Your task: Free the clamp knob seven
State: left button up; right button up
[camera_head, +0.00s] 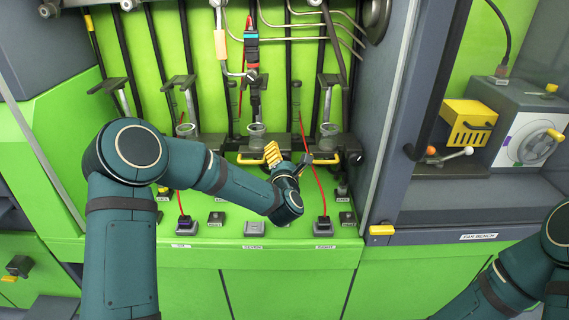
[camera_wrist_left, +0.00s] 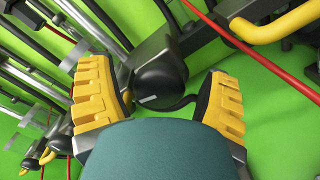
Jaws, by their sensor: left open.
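My left gripper (camera_head: 288,158) reaches in from the left at the middle of the green bench, its jaws apart. In the left wrist view, its yellow-padded fingers (camera_wrist_left: 160,95) stand open on either side of a dark rounded knob (camera_wrist_left: 158,74) with a short white mark. The knob appears between or just beyond the fingertips; I cannot tell whether they touch it. The SEVEN label (camera_head: 253,246) is on the bench front below the middle station. In the head view my gripper hides the knob, so I cannot confirm its number. My right gripper is out of view.
Yellow bars (camera_head: 250,159) run along the clamp row, close to my left gripper; one also shows in the left wrist view (camera_wrist_left: 275,26). A red cable (camera_head: 311,160) hangs just right of the gripper. A grey post (camera_head: 390,120) separates the right-hand bay.

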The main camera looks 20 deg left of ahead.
pick_arm(q)
jog(key=v, duration=1.2)
jog(key=shift+w, duration=0.1)
jog(key=d+f+m+g+h, duration=0.1)
jog(key=f+m, duration=0.1)
jog(key=f, duration=0.1)
jog(key=s+d+f+m+g+h, duration=0.1)
jog(key=f+m+h, duration=0.1)
jog(key=f+m, duration=0.1)
jog(key=d+f+m+g+h, duration=0.1)
jog(key=f+m, duration=0.2)
jog(key=shift+s+d+f, duration=0.2)
jog(key=shift+s+f, duration=0.05)
jog(key=s+d+f+m+g+h, duration=0.2)
jog(key=s+f+m+g+h, duration=0.2)
jog(key=s+f+m+g, duration=0.8)
jog(key=s+f+m, duration=0.8)
jog(key=s, duration=0.1)
jog(key=shift+d+g+h, duration=0.3)
jog(key=shift+d+h, duration=0.1)
jog(key=shift+w, duration=0.1)
